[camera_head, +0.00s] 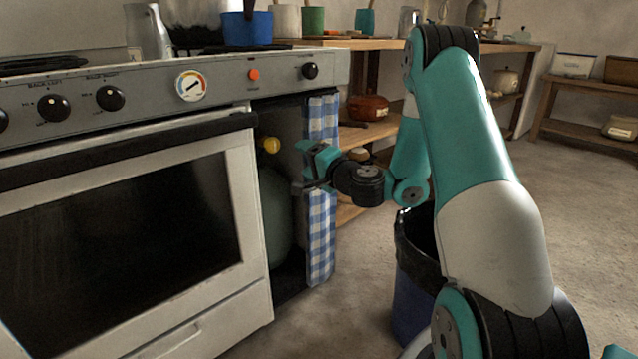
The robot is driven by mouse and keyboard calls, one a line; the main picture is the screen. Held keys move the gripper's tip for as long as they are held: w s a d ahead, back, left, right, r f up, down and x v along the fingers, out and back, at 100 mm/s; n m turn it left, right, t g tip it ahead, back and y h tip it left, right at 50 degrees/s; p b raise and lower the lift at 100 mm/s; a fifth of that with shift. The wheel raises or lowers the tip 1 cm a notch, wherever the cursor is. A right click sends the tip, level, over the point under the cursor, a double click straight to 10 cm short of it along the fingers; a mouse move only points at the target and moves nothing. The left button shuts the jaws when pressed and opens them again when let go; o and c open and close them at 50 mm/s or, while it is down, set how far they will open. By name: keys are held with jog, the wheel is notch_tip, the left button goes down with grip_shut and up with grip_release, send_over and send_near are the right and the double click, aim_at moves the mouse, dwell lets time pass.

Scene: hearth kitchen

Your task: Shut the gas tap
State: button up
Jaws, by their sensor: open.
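A yellow tap (270,145) sits at the top of a green gas bottle (277,215). The bottle stands in the dark open bay at the right end of the stove. My gripper (299,167) is at the mouth of this bay, in front of the checked curtain, pointing left. Its jaws are open and look empty. It is to the right of the tap and a little lower, with a visible gap between them in the picture. How far apart they are in depth is hard to tell. The bottle's left part is hidden by the stove.
A blue-and-white checked curtain (322,230) hangs at the bay's right edge. The stove (245,240) with its black handle bar borders the bay on the left. A dark blue bin (412,290) stands beside my arm. Wooden shelves (385,125) are behind. Open floor lies to the right.

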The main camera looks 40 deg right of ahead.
jog(key=s+b, duration=0.3)
jog(key=shift+s, duration=0.35)
dwell(0.4)
